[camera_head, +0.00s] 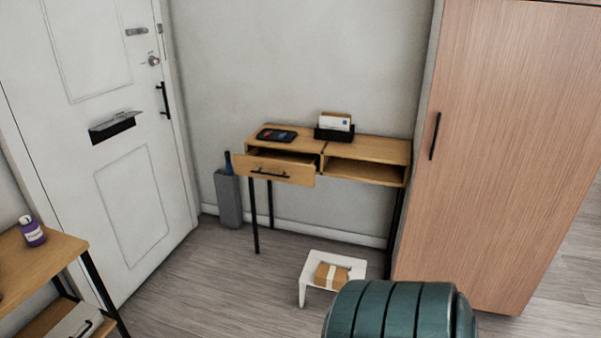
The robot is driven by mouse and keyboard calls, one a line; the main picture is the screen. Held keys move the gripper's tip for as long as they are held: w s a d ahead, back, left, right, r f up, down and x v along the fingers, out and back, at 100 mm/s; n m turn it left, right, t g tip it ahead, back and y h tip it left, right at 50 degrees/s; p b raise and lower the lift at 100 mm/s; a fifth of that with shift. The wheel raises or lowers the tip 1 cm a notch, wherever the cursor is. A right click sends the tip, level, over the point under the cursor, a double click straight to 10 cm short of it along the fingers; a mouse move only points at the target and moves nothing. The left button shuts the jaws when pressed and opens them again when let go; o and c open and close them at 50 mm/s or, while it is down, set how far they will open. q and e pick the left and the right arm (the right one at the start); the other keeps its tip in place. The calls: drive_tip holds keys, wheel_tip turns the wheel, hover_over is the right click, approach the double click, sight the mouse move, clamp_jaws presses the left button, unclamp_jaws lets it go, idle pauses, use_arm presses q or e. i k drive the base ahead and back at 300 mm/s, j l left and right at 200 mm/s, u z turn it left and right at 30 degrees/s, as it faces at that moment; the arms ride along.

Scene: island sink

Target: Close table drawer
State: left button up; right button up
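A small wooden table (369,146) with black legs stands against the far wall. Its left-hand drawer (295,176) is pulled out towards me, and a dark bar handle (270,174) runs across its front. The right side of the table is an open compartment (363,171) with no drawer front showing. Neither of my grippers shows in the head view. The table is well ahead of me across the floor.
A low white stool (306,275) with a brown parcel (328,272) stands in front of the table. A green ribbed object (400,312) fills the bottom centre. A wooden cabinet (500,150) is on the right, a shelf unit (40,262) at left.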

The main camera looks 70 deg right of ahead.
sight(288, 167)
drive_tip(key=z, duration=1.95)
drive_tip(key=i+l+z, duration=0.1)
drive_tip(key=i, duration=1.1)
drive_tip(key=i+l, duration=0.1)
drive_tip(key=i, duration=1.1)
drive_tip(key=k+l+z, duration=0.05)
